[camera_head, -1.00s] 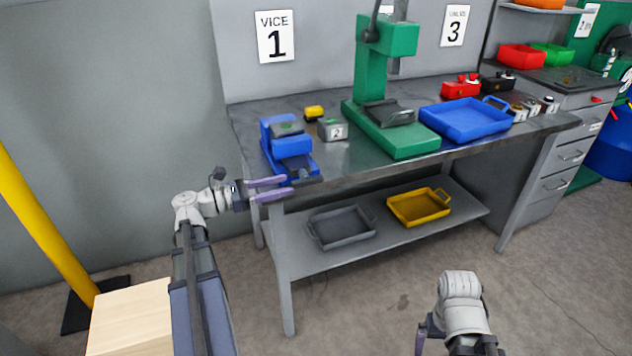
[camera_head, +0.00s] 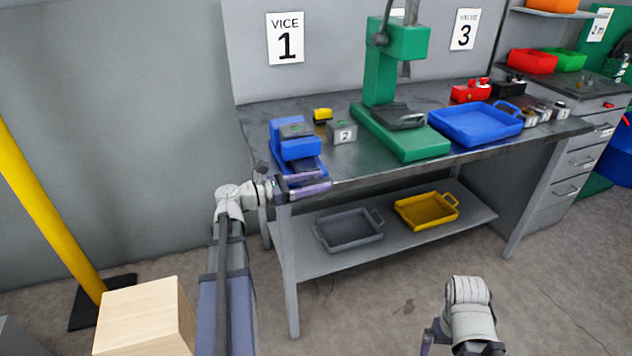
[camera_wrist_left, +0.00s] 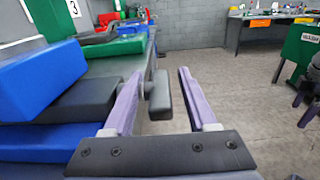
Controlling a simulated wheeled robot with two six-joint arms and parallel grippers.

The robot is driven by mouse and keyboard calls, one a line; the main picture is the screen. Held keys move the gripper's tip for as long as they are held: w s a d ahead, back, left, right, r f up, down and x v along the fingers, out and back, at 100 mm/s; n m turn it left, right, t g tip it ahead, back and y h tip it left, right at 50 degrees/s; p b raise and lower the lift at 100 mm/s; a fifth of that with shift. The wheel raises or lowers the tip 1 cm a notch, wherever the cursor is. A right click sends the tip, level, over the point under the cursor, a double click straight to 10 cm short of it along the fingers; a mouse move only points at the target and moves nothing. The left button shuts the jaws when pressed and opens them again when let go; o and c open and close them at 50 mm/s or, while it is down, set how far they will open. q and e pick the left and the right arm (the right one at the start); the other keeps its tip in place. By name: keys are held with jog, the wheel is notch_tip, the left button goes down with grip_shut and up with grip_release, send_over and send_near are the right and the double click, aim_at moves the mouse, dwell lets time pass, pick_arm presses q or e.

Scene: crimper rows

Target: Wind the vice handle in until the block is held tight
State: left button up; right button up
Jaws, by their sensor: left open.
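The blue vice (camera_head: 295,150) stands at the left front of the bench below the "VICE 1" sign. A dark grey block (camera_head: 296,131) with a green mark sits at its jaws; whether it is tight I cannot tell. My left gripper (camera_head: 326,184) is open at the vice's front, by the bench edge. In the left wrist view, a dark handle bar (camera_wrist_left: 161,97) stands between the fingers of the left gripper (camera_wrist_left: 157,85), with a gap on both sides. The blue vice (camera_wrist_left: 40,75) fills the left there. My right gripper (camera_head: 428,342) shows only partly at the bottom; its jaws are hidden.
A grey block marked 2 (camera_head: 342,132) and a yellow item (camera_head: 322,115) lie beside the vice. A green press (camera_head: 398,100) and a blue tray (camera_head: 476,124) stand further right. Grey (camera_head: 349,231) and yellow (camera_head: 427,211) trays are on the lower shelf.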

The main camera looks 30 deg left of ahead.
pick_arm(q)
grip_shut()
dwell(0.5)
